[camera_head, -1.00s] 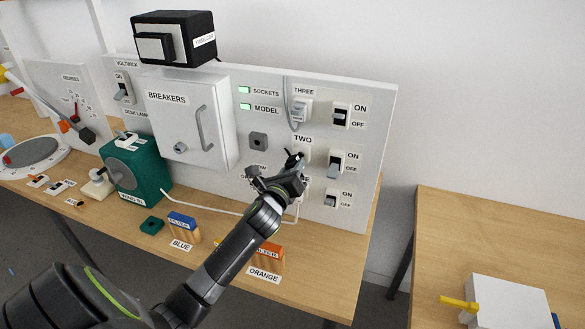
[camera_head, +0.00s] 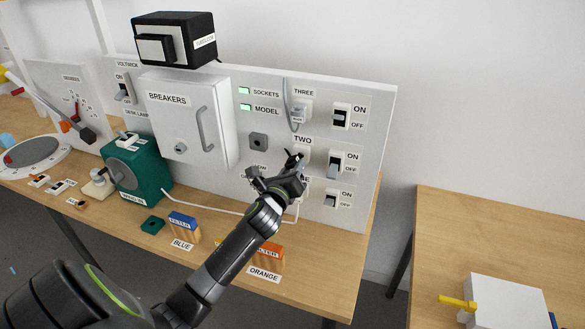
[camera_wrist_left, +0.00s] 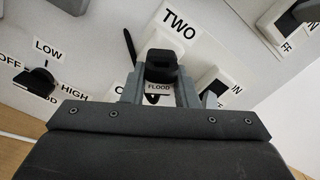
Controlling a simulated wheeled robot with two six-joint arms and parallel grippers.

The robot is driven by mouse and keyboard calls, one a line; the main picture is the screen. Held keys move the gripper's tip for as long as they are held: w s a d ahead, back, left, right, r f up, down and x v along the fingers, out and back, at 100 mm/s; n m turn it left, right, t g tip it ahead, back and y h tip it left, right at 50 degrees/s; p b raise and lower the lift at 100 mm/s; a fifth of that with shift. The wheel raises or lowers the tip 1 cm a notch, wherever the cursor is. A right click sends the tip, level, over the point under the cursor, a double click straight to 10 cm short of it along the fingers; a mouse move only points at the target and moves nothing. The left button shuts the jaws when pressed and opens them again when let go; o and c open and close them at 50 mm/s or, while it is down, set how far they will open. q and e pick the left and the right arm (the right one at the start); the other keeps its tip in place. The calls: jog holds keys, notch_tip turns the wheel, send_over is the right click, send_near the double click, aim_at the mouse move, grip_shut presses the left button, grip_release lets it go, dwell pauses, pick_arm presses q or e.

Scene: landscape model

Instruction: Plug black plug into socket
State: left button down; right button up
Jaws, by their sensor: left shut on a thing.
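My left gripper (camera_head: 284,176) is at the upright white panel, just below the "TWO" label. It is shut on a black plug (camera_wrist_left: 161,66) with a white "FLOOD" tag, which sits between the fingers in the left wrist view. In the head view a black tip (camera_head: 293,157) shows in front of the white socket two (camera_head: 303,155). The plug and gripper hide much of that socket. I cannot tell whether the plug is in the socket or just in front of it. My right gripper is not in view.
Socket three (camera_head: 300,112) above holds a grey plug with a cable. Rocker switches (camera_head: 335,164) line the panel's right side. The breaker box (camera_head: 183,125) stands out at the left. A rotary knob (camera_wrist_left: 38,80) is left of the gripper. Filter blocks (camera_head: 183,224) stand on the bench below.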

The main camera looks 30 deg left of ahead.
pick_arm(q)
jog(key=shift+x, duration=1.4)
jog(key=c, duration=1.1)
grip_release()
jog(key=shift+o, duration=0.2)
jog(key=shift+s, duration=0.1)
jog(key=b+v, duration=0.2)
jog(key=v, duration=1.5)
jog(key=shift+s+f, duration=0.1)
